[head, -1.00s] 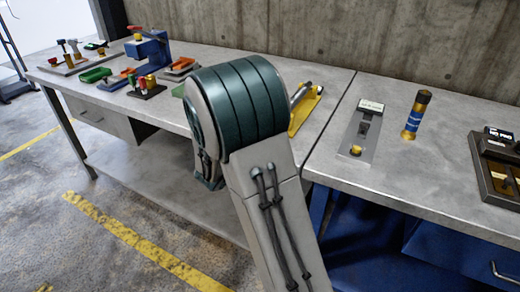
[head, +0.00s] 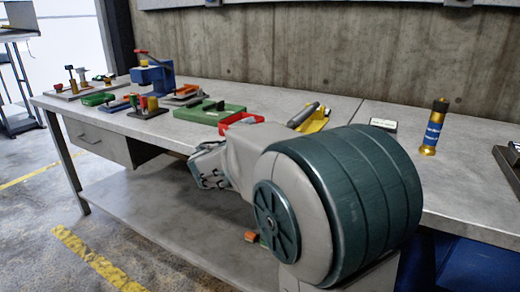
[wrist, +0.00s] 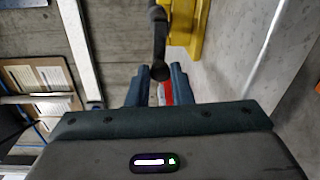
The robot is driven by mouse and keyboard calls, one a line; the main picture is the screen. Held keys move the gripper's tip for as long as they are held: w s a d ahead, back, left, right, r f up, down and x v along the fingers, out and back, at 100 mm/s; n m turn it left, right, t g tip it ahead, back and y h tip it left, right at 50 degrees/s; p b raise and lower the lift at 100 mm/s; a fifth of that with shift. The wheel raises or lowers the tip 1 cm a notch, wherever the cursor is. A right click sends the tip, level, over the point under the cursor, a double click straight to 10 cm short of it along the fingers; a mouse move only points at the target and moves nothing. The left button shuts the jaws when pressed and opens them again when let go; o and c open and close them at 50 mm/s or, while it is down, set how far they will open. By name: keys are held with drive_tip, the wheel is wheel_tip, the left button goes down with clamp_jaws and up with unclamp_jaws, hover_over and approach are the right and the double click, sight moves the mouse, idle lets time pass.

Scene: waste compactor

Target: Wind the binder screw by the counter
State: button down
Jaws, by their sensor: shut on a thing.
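My gripper shows in the wrist view (wrist: 162,82), with its two teal fingers close together around a narrow red piece (wrist: 162,95). A dark rod (wrist: 158,35) and a yellow bracket (wrist: 185,25) lie just beyond the fingertips. In the head view the yellow bracket (head: 317,122) with its dark handle stands on the bench behind my arm. A red frame (head: 241,121) shows beside it; I cannot tell if it is the gripped piece. A small white labelled box (head: 383,125) stands right of the bracket. I cannot identify the binder screw for sure.
The bench (head: 180,136) carries a green block (head: 210,111), a blue press (head: 153,77) and several small fixtures at its left. A blue and gold cylinder (head: 433,130) stands upright at the right. My arm covers the bench's front middle. A concrete wall runs behind.

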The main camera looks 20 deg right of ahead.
drive_tip(key=shift+r, duration=0.2)
idle(0.4)
drive_tip(key=c, duration=1.3)
unclamp_jaws()
drive_tip(key=shift+a, duration=0.1)
drive_tip(key=f+p+v, duration=0.1)
drive_tip(key=v, duration=1.2)
drive_tip(key=shift+s+a+r, duration=0.25)
drive_tip(key=shift+r, duration=0.2)
